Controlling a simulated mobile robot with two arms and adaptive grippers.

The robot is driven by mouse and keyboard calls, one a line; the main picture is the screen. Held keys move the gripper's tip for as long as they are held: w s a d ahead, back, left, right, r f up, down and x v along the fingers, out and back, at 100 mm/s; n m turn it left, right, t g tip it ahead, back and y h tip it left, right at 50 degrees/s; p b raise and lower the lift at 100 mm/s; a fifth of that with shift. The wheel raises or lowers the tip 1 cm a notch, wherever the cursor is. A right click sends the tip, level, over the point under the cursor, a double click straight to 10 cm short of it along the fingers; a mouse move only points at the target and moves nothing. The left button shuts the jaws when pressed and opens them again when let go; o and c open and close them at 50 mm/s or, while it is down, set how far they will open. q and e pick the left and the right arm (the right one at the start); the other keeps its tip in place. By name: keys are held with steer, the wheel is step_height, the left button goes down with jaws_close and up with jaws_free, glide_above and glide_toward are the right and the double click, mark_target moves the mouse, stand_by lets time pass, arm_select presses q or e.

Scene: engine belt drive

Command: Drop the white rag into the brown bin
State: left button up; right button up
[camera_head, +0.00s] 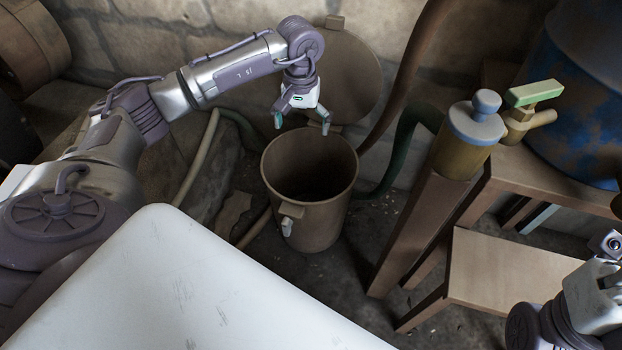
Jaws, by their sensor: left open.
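The brown bin (325,222) stands upright on the floor in the middle of the head view, with its round lid (350,75) raised behind it. My left gripper (302,124) hangs just above the bin's back rim, fingers pointing down. Its fingers are spread and nothing shows between them. I cannot make out the white rag anywhere; the bin's inside is dark and its bottom is hidden. Part of my right arm (592,297) shows at the lower right edge, but its gripper does not show.
A white scuffed surface (190,285) fills the lower left foreground. Right of the bin are a wooden post with a yellow jar (462,150), a wooden bench (510,270), a green-handled tap (533,95) and a rusty blue drum (585,90). Hoses (410,75) run behind the bin.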

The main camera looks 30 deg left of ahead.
arm_select(q)
step_height(320, 180, up, 11)
steer(key=shift+f, duration=0.15)
stand_by(0.5)
